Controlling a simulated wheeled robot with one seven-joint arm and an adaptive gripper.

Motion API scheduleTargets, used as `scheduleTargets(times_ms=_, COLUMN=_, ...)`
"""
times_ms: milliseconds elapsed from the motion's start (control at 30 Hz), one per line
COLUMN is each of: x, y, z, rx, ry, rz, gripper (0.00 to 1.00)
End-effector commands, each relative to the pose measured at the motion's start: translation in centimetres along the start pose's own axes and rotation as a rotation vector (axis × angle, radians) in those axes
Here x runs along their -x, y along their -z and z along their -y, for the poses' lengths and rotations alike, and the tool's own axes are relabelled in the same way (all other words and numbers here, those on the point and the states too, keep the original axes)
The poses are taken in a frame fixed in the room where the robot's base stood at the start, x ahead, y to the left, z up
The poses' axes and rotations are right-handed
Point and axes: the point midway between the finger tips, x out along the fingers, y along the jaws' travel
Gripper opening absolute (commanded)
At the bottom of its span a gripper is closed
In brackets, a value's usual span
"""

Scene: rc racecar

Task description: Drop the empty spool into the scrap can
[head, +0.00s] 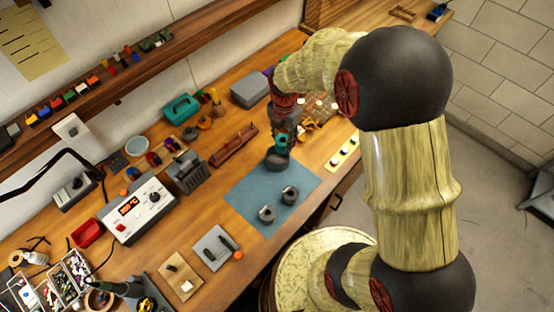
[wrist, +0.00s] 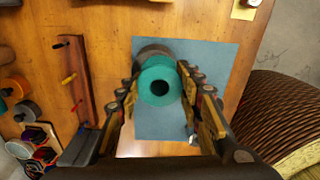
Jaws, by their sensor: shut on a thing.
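My gripper (head: 281,142) is over the back-left edge of the blue mat in the head view. In the wrist view its fingers (wrist: 160,96) are shut on a teal spool-like piece with a dark central hole, the spool (wrist: 158,68).
The blue mat (head: 246,196) holds two small metallic parts (head: 267,214). A brown rack (head: 233,146), grey block holder (head: 187,172) and power supply (head: 138,208) stand to the left. A teal toolbox (head: 181,108) is farther back. Bare wood lies between the rack and mat.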

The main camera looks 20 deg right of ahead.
Motion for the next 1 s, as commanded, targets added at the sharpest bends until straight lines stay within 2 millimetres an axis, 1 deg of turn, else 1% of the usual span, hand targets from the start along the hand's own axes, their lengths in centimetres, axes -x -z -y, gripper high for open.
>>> scheduleTargets(times_ms=33, x=0.0, y=0.0, z=0.0, rx=0.000, ry=0.000, rz=0.000, gripper=0.18)
scheduleTargets(times_ms=67, x=0.0, y=0.0, z=0.0, rx=0.000, ry=0.000, rz=0.000, gripper=0.37)
scheduleTargets(times_ms=433, x=0.0, y=0.0, z=0.0, rx=0.000, ry=0.000, rz=0.000, gripper=0.58)
scheduleTargets(times_ms=767, x=0.2, y=0.0, z=0.0, rx=0.000, ry=0.000, rz=0.000, gripper=0.58)
scheduleTargets(times_ms=867, x=1.1, y=0.0, z=0.0, rx=0.000, ry=-0.001, rz=0.001, gripper=0.58)
scheduleTargets(times_ms=967, x=2.7, y=0.0, z=-0.1, rx=0.000, ry=-0.002, rz=0.002, gripper=0.58)
scheduleTargets(times_ms=1000, x=3.5, y=-0.1, z=-0.1, rx=0.000, ry=-0.003, rz=0.003, gripper=0.58)
